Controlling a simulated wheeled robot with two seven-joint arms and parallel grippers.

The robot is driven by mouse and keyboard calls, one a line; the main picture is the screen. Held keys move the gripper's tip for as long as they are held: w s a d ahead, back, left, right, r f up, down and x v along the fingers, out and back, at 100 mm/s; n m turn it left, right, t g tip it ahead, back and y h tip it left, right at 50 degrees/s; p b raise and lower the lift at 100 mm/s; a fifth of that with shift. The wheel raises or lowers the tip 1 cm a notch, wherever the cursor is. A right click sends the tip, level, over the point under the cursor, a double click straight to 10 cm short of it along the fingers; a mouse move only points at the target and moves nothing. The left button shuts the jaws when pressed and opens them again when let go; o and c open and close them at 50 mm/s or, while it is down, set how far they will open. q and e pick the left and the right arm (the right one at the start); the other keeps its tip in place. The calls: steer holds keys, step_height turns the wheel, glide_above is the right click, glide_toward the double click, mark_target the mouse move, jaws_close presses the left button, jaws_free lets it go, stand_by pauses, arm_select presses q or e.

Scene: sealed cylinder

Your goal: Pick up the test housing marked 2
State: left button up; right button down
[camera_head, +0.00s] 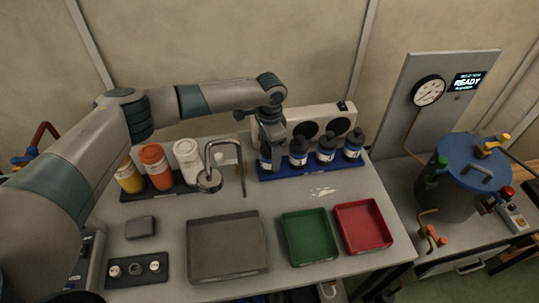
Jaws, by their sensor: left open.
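Several dark-capped blue-and-white bottles stand upright in a blue rack (310,166) at the back of the table: one at the left end (265,161), then a second (298,153), a third (326,149) and a fourth (353,145). Their labels are too small to read, so I cannot tell which thing is the housing marked 2. My left gripper (270,146) is open and points down at the left-end bottle, partly hiding it. I cannot tell whether it touches the bottle. My right gripper is not in view.
Grey (225,245), green (309,237) and red (363,226) trays line the front. A blue-lidded vessel (455,177) and pressure gauge (428,91) stand right.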

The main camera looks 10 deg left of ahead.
arm_select(q)
steer(key=shift+f, duration=1.3)
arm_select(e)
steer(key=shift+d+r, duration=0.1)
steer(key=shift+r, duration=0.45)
arm_select(q)
steer(key=c, duration=1.6)
steer(key=shift+r, duration=0.1)
steer(key=shift+c, duration=0.2)
